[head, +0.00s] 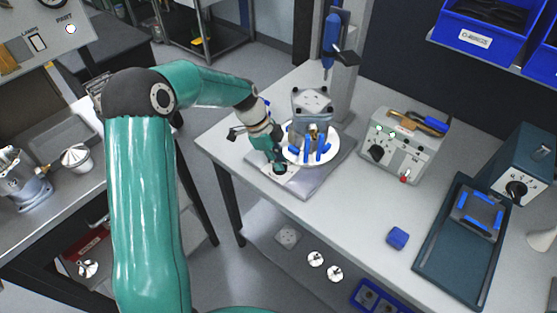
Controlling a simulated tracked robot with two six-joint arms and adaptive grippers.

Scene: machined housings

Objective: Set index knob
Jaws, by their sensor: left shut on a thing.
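My left gripper (280,168) reaches down at the front-left corner of a grey base plate (312,181) on the bench. It is shut on a small knob there, taken as the index knob, which the fingers mostly hide; its pointer and marks cannot be read. Beside the gripper on the same plate is a round white table (331,153) with blue clamps. A grey machined housing (312,101) stands on it, its top facing up. My right gripper is not in view.
A blue tool on a column (347,70) stands behind the fixture. A control box (398,147) with a black knob is to its right. Further right are a blue block (397,238), a dark tray (456,257) and a blue-grey box (526,165). The bench's middle front is clear.

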